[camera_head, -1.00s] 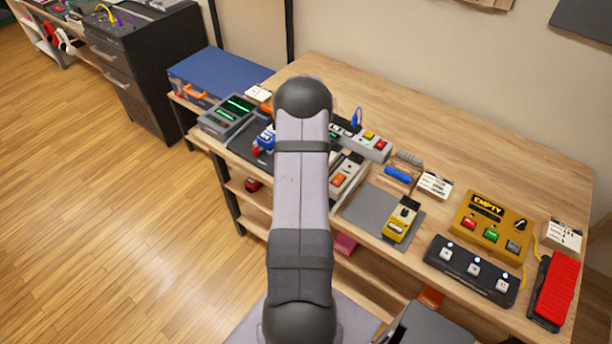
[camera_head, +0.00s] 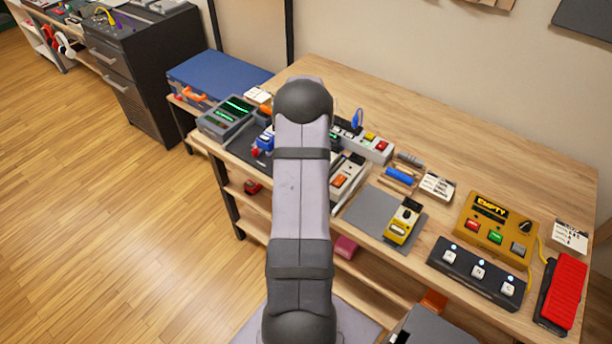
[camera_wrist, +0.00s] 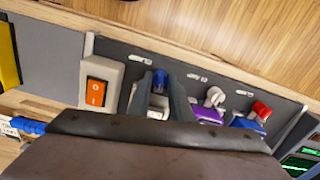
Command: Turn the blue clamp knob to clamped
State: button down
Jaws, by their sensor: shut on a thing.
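The blue clamp knob (camera_wrist: 160,80) shows in the wrist view, on a dark grey panel (camera_wrist: 130,52) with white labels. My gripper (camera_wrist: 160,94) has its two grey fingers on either side of the knob and is shut on it. A pale part shows below the knob between the fingers. Which way the knob is turned and what its label says cannot be read. In the head view my arm hides the knob and the gripper.
An orange rocker switch (camera_wrist: 96,92) sits left of the knob. A white knob (camera_wrist: 215,96) over a purple block and a red knob (camera_wrist: 261,109) over a blue block stand to the right. A yellow pedal (camera_head: 403,222) and a footswitch (camera_head: 475,272) stand on the bench.

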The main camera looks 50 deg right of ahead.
jog(key=shift+m, duration=0.8)
jog(key=c, duration=1.9)
grip_release()
jog(key=shift+o, duration=0.2)
jog(key=shift+r+b, duration=1.15)
jog(key=shift+r, duration=2.55)
